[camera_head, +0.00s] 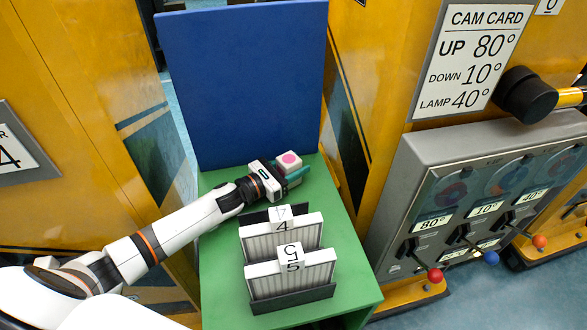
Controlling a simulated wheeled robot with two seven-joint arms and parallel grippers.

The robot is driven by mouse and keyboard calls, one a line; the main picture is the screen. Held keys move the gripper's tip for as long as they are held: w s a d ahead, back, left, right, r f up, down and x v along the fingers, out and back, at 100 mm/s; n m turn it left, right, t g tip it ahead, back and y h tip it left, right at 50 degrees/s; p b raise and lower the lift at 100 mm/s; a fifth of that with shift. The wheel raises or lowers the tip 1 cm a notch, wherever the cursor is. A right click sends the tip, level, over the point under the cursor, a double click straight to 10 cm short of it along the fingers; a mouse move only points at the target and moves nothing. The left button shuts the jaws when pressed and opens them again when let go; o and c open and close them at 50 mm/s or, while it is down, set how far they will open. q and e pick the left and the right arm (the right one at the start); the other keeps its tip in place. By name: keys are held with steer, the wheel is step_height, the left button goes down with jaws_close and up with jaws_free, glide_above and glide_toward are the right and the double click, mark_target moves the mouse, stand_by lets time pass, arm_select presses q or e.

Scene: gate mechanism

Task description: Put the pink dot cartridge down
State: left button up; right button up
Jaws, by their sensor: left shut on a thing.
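The pink dot cartridge (290,160) shows as a white block top with a pink dot, near the back of the green table (345,262). My left gripper (296,173) is shut on it, with its teal fingers around the block. The lower part of the cartridge is hidden by the gripper, so I cannot tell whether it touches the table. My right gripper is not in view.
A dark rack (291,300) on the table holds white ribbed cartridges marked 4 (282,238) and 5 (291,272). A blue panel (243,85) stands behind the table. A grey lever box (480,190) is at the right. The table's right strip is clear.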

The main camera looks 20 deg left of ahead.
arm_select(q)
steer(key=o, duration=1.1)
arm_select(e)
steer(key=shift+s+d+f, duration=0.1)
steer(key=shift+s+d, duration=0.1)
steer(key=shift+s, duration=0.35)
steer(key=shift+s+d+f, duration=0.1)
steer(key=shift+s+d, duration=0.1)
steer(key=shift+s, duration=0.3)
